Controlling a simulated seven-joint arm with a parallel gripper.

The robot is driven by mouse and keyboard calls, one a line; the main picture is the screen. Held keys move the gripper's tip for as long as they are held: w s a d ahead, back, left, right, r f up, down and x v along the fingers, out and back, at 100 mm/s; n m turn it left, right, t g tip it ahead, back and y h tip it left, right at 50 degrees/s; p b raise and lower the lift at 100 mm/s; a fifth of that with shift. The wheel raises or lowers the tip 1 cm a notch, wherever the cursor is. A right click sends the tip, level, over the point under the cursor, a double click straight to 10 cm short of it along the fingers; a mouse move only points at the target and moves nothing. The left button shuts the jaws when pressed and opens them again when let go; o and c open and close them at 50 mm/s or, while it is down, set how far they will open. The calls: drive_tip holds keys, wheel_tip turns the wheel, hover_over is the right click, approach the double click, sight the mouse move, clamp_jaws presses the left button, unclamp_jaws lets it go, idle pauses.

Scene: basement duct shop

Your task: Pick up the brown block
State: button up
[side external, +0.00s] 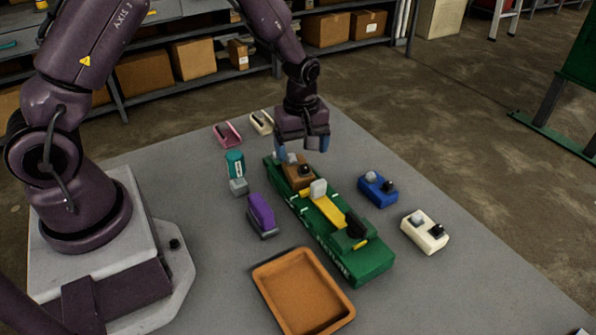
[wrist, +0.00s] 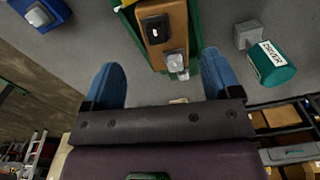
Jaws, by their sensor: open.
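The brown block (side external: 298,171) sits at the far end of the long green holder (side external: 358,263). It has a black knob and a grey knob on top. In the wrist view the brown block (wrist: 167,32) lies ahead of and between my blue fingertips. My gripper (side external: 303,147) is open and empty, pointing down just above the block's far end. In the wrist view my gripper (wrist: 160,85) shows its two blue fingers spread apart, one on each side of the block's line. I cannot tell the exact height gap between fingers and block.
Around the holder stand a blue block (side external: 378,189), a cream block (side external: 424,231), a purple piece (side external: 261,215) and a teal piece (side external: 236,170). An empty orange tray (side external: 262,285) lies at the near side. Pink (side external: 227,133) and cream (side external: 261,122) pieces stand at the back.

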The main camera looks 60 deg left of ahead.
sight(298, 167)
drive_tip(key=f, duration=0.5)
drive_tip(key=shift+s+f, duration=0.15)
drive_tip(key=shift+s, duration=0.2)
drive_tip(key=c, duration=1.2)
drive_tip(key=shift+c, duration=0.2)
